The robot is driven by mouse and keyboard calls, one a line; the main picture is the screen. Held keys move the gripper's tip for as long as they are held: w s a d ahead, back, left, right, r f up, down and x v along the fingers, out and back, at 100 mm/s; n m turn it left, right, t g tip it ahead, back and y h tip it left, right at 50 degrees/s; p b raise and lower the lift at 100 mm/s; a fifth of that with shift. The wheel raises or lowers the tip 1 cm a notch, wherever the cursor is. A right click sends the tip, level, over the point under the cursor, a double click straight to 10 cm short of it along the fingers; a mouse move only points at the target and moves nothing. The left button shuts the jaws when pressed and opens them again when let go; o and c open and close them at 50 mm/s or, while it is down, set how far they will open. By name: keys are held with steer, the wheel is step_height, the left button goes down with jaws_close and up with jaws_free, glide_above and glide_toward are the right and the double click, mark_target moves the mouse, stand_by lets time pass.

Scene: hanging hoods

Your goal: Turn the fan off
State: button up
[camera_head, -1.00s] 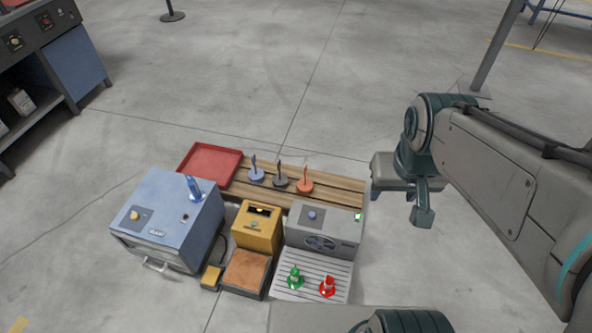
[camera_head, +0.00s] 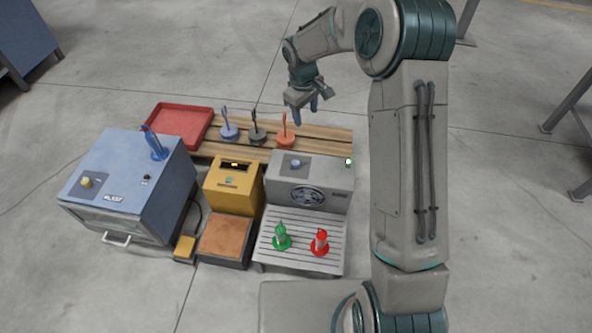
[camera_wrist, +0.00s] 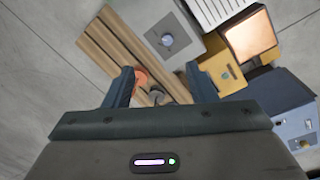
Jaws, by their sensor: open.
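The fan is a grey box (camera_head: 330,172) with a round dark grille (camera_head: 308,196) on its front. A blue-grey knob (camera_head: 295,163) sits on a darker plate on its top, and a green light (camera_head: 348,161) glows at its right. In the wrist view the knob (camera_wrist: 167,40) shows near the top, ahead of the fingers. My gripper (camera_head: 303,108) is open and empty, above the far side of the wooden slats, behind the fan and apart from the knob. Its two fingers also show in the wrist view (camera_wrist: 160,88).
Blue, dark and orange pegged discs (camera_head: 284,139) stand on the slats (camera_head: 335,140), near my gripper. A red tray (camera_head: 180,122), blue cabinet (camera_head: 120,175) and yellow box (camera_head: 232,190) are left. Green and red cones (camera_head: 319,243) stand on the slotted plate (camera_head: 300,265) before the fan.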

steer(key=n+b, duration=0.2)
steer(key=b, duration=0.2)
glide_toward(296, 163)
steer(key=f+b, duration=0.1)
steer(key=f, duration=0.2)
steer(key=f+b, duration=0.2)
steer(key=w+f+b, duration=0.1)
steer(key=f, duration=0.2)
steer(key=shift+d+f+b, duration=0.3)
steer(key=shift+f+b, duration=0.1)
steer(key=shift+s, duration=0.1)
steer(key=c, duration=1)
